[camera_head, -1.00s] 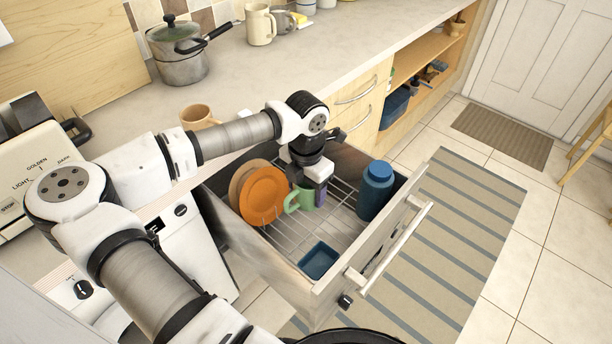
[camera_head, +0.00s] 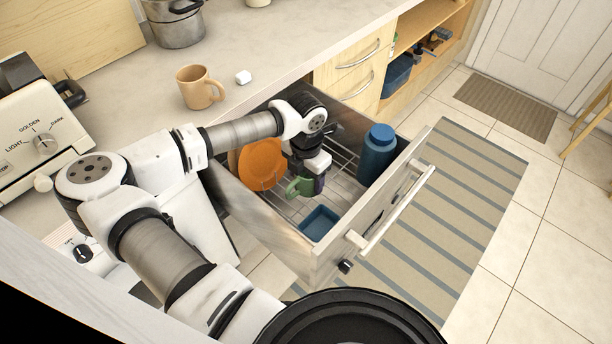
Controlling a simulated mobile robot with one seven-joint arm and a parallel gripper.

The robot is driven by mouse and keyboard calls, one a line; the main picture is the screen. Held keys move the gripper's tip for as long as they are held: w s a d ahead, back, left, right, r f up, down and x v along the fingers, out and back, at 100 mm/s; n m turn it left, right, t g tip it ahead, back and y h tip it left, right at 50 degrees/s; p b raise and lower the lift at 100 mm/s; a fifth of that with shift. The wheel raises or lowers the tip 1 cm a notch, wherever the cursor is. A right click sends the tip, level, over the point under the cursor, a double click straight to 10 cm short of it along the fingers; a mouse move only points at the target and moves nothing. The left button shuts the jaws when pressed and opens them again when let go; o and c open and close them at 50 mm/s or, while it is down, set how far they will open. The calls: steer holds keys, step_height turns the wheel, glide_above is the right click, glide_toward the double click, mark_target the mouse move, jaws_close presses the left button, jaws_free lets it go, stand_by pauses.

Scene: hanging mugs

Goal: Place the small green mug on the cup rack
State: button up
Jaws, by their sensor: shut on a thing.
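The small green mug (camera_head: 298,188) is in the open drawer, low under the end of my arm, with its handle side toward the left. My gripper (camera_head: 314,180) points down into the drawer and is shut on the mug; the fingertips are mostly hidden by the wrist and the mug. A purple thing shows as a small dark patch beside the mug and is mostly hidden. I cannot tell whether the mug touches the wire rack in the drawer. No separate cup rack is clearly recognisable.
The drawer (camera_head: 262,229) also holds orange plates (camera_head: 262,163), a blue bottle (camera_head: 376,155) and a blue square dish (camera_head: 319,222). A toaster is at left.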

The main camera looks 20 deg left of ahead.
steer(key=shift+f+b, duration=4)
steer(key=shift+b, duration=0.3)
steer(key=shift+f+b, duration=0.35)
steer(key=shift+b, duration=0.05)
steer(key=o, duration=1.2)
steer(key=shift+o, duration=0.4)
steer(key=shift+o, duration=0.9)
steer(key=shift+r, duration=0.15)
step_height(320, 180, up, 14)
steer(key=shift+f+b, duration=0.15)
steer(key=shift+b, duration=0.4)
